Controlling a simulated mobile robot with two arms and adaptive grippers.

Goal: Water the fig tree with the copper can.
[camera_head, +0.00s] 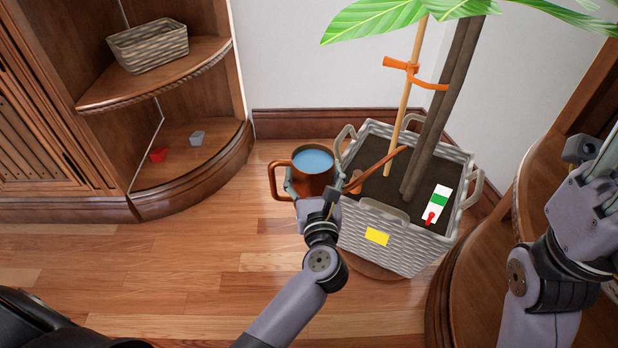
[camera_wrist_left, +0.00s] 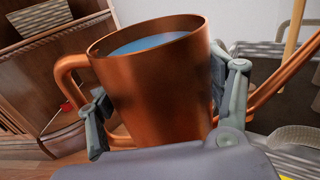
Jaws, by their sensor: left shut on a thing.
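The copper can (camera_head: 313,178) is full of blue water and stands just left of the woven planter (camera_head: 400,235) in the head view. Its thin spout reaches right over the planter's dark soil (camera_head: 386,190). My left gripper (camera_head: 312,192) is shut on the can's body; the left wrist view shows the can (camera_wrist_left: 155,85) between its two fingers (camera_wrist_left: 165,115). The can looks nearly upright, and no stream of water shows. The fig tree (camera_head: 442,100) rises from the soil beside a stake. My right gripper (camera_head: 585,155) is at the right edge, its fingers partly out of frame.
A white card with a green patch and red tip (camera_head: 437,203) stands in the soil. A yellow label (camera_head: 377,236) is on the planter. Corner shelves (camera_head: 190,165) at left hold a basket (camera_head: 148,48), a red item and a grey block. A wooden cabinet stands right. The floor at left is clear.

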